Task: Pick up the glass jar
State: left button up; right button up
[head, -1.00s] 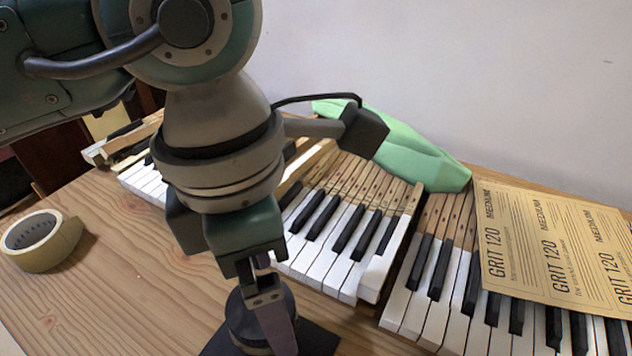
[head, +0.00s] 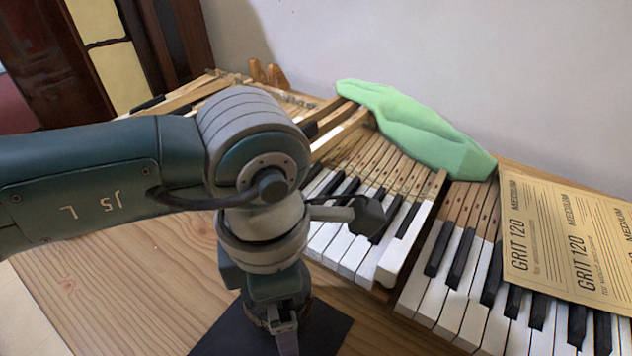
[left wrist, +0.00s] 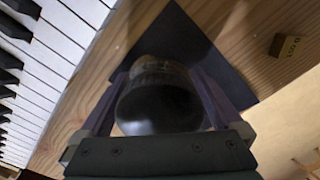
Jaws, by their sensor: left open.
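The glass jar (left wrist: 158,103) looks dark, with a round dark top, and stands on a black square mat (head: 328,328). In the left wrist view my left gripper (left wrist: 160,82) is open, with one finger on each side of the jar. I cannot tell whether the fingers touch it. In the head view my left gripper (head: 287,340) points down over the mat and hides nearly all of the jar. My right gripper is not in view.
Piano keys (head: 345,248) lie beyond the mat, with a green cloth (head: 420,128) and a sandpaper sheet (head: 570,245) on them. A small block (left wrist: 285,45) lies on the wooden table (head: 110,285). Bare tabletop shows left of the mat.

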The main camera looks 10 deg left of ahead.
pick_arm(q)
jog(key=shift+c, duration=0.2)
jog(key=c, duration=1.5)
